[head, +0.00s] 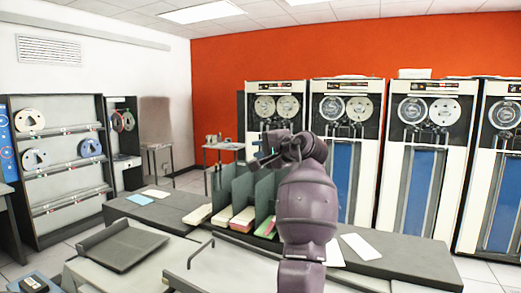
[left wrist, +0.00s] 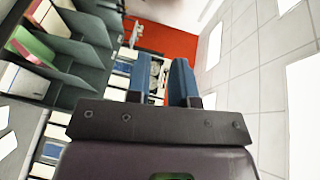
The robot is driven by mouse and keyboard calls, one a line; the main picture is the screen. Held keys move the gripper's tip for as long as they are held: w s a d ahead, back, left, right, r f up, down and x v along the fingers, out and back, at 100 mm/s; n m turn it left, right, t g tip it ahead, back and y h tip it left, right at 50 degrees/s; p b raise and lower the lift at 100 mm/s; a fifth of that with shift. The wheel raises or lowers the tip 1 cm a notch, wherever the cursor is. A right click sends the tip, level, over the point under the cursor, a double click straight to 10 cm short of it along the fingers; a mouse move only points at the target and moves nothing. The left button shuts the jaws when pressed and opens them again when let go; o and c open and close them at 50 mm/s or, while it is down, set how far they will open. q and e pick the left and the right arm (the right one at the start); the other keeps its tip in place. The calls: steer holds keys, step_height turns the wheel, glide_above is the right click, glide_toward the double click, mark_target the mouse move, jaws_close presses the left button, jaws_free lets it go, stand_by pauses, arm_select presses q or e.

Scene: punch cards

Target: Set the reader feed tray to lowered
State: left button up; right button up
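A dark grey tray (head: 125,249), which looks like the reader feed tray, sits on a pale machine at the lower left of the head view. It looks sloped, with a raised lip at its back left; I cannot tell its exact setting. My left gripper (head: 268,158) is up in front of the card rack, well to the right of the tray and higher, not touching it. In the left wrist view its two blue fingers (left wrist: 163,85) stand apart with nothing between them. The tray does not show there. My right gripper is not in view.
A dark counter (head: 165,212) runs behind the machines. It carries a green divider rack (head: 228,188) with card stacks, a blue card (head: 141,200) and white sheets (head: 361,246). A thin bent handle (head: 200,252) rises right of the tray. Tape cabinets (head: 345,150) line the back.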

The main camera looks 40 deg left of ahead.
arm_select(q)
steer(key=d+r+b, duration=0.1)
steer(key=d+b, duration=0.1)
steer(key=d, duration=0.8)
steer(key=shift+s+d+r, duration=0.25)
steer(key=shift+s+d, duration=0.1)
steer(key=shift+s, duration=0.1)
